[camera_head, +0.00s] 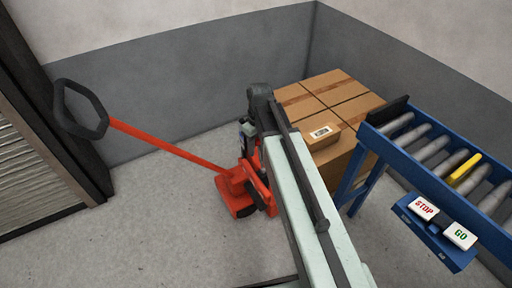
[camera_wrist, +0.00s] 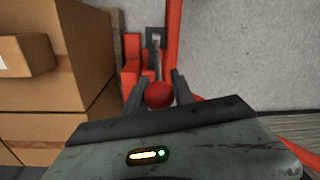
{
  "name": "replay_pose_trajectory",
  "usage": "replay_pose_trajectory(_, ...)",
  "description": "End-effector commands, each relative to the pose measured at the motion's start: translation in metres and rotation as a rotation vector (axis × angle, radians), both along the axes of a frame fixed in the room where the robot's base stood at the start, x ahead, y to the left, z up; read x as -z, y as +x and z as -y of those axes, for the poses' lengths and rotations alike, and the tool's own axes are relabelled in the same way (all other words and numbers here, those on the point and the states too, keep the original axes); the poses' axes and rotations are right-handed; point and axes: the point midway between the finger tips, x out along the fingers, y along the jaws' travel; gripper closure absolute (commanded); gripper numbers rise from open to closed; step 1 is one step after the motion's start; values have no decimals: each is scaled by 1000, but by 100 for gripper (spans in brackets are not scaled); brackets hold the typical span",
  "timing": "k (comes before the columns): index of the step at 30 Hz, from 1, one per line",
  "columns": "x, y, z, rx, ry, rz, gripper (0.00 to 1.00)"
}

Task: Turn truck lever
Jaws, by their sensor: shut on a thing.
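The red pallet truck (camera_head: 237,189) stands on the floor in the head view, its long red handle slanting up left to a black loop grip (camera_head: 80,109). In the wrist view, the truck's lever is a thin grey rod (camera_wrist: 157,62) with a round red knob (camera_wrist: 159,95) at its near end. My gripper (camera_wrist: 158,80) has its dark fingers on both sides of the knob and is shut on it. In the head view my arm hides the gripper's fingers, the knob and part of the truck.
Stacked cardboard boxes (camera_head: 332,97) stand behind and right of the truck, close to my gripper's left in the wrist view (camera_wrist: 75,100). A blue roller conveyor (camera_head: 408,165) with STOP and GO buttons is at the right. The floor (camera_head: 150,240) at the left front is clear.

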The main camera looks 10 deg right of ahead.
Motion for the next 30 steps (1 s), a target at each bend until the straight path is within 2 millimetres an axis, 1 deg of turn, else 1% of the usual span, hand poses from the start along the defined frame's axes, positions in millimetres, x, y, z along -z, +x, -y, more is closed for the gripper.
replay_pose_trajectory(1, 1, 1, 3, 3, -6, 2, 100)
replay_pose_trajectory(27, 1, 0, 4, 4, -9, -1, 100)
replay_pose_trajectory(28, 1, 0, 4, 4, -8, -1, 67)
replay_pose_trajectory(30, 1, 0, 4, 3, -6, -1, 49)
